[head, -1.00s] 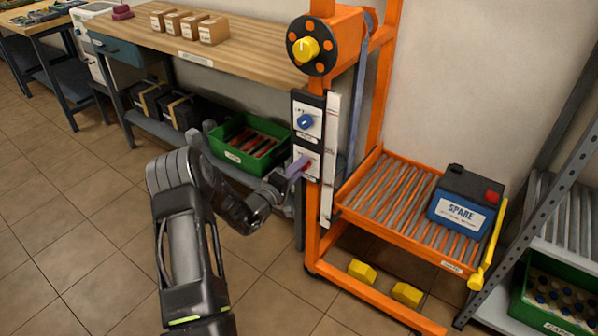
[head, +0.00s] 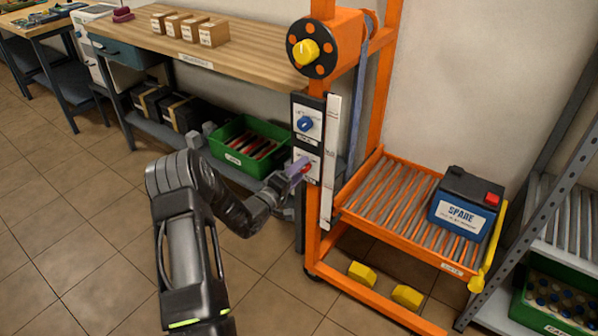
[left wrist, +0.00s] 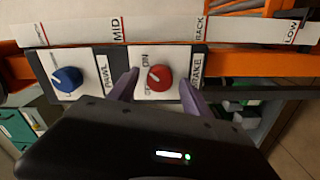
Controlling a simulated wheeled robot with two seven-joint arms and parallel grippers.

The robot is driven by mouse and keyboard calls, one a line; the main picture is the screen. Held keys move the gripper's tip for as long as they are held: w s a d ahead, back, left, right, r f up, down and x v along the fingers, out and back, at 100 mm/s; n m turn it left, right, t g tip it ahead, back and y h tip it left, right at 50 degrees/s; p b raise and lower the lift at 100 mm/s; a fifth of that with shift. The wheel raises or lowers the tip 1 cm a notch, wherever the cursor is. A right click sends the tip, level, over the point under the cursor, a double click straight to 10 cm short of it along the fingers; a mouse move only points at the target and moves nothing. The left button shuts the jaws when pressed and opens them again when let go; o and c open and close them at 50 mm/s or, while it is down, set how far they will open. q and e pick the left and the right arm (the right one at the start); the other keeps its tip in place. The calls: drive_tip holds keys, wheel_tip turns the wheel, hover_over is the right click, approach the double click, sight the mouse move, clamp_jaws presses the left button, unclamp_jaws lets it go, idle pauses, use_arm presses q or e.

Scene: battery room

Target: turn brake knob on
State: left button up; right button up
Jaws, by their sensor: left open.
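The brake knob is a red dial with a white pointer line on a white plate. It shows in the left wrist view (left wrist: 159,77), with the word ON on its plate and a BRAKE label beside it. In the head view the red knob (head: 306,168) is partly hidden by my gripper. My left gripper (head: 299,170) is open at the lower plate of the orange lift's post. In the left wrist view its two purple fingers (left wrist: 160,88) stand on either side of the red knob, with gaps visible. My right gripper is not in view.
A blue PAWL knob (left wrist: 67,79) sits beside the brake knob, above it in the head view (head: 305,123). A yellow-knobbed winch drum (head: 306,52) is higher up. The orange roller tray (head: 392,205) carries a SPARE battery (head: 463,203). A green bin (head: 249,141) stands behind my left arm.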

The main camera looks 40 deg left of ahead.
use_arm(q)
drive_tip(key=s, duration=0.7)
drive_tip(key=shift+s, duration=0.3)
drive_tip(key=shift+d, duration=0.1)
